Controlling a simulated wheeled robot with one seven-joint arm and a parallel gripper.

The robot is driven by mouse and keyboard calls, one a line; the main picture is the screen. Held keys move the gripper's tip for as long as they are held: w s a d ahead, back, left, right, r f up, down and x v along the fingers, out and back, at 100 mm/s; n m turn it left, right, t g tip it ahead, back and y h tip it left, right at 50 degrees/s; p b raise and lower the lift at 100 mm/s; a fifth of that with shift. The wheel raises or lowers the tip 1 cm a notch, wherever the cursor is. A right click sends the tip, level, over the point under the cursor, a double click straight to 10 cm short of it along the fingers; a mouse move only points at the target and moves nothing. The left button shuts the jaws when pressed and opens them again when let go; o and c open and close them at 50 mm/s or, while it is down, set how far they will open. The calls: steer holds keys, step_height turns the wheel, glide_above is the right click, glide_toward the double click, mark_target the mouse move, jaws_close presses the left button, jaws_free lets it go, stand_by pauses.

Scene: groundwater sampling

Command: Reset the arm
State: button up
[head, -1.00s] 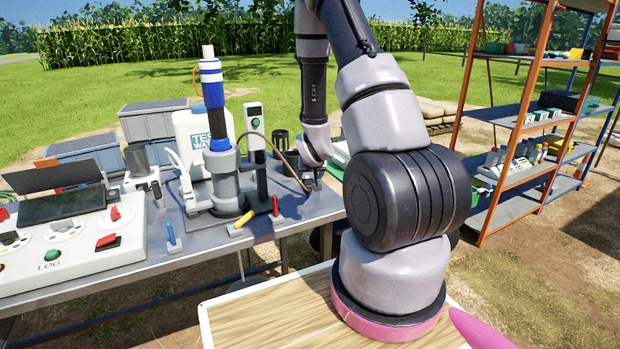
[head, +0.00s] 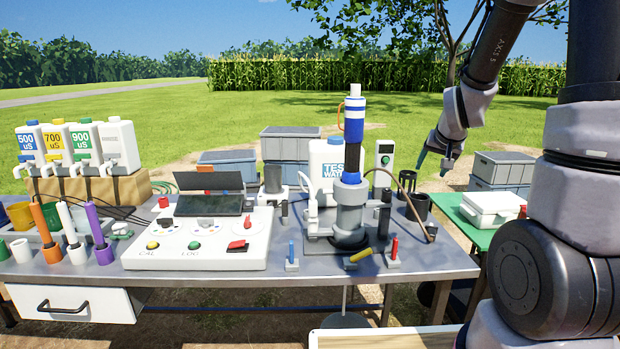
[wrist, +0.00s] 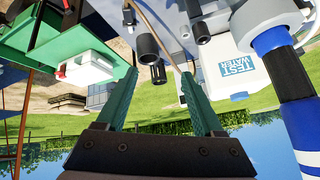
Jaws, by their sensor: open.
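My gripper (head: 433,164) is in the air above the right end of the metal table (head: 430,263), to the right of the sampling column. It is open and empty. In the wrist view its two green fingers (wrist: 160,105) stand apart with nothing between them. The column, a grey base with a blue and white top (head: 354,120), stands upright on the table. It also shows at the right of the wrist view (wrist: 280,60). A white TEST WATER container (head: 327,160) stands behind it. My arm comes down from the upper right.
A control box (head: 200,240) with a dark screen sits left of the column. Calibration jugs (head: 70,145) stand at the far left. Black cups (head: 418,206) and a meter (head: 384,163) are near the gripper. A white case (head: 492,207) lies on a green table at the right.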

steer(key=s+a+r+y, duration=0.1)
steer(key=s+a+r, duration=0.3)
steer(key=s+r, duration=0.4)
steer(key=s+a+r+y, duration=0.2)
steer(key=s+a+r, duration=0.2)
steer(key=s+r, duration=0.5)
steer(key=s, duration=0.6)
steer(key=shift+a+n+g, duration=0.2)
steer(key=shift+n+g, duration=0.2)
steer(key=shift+c, duration=0.3)
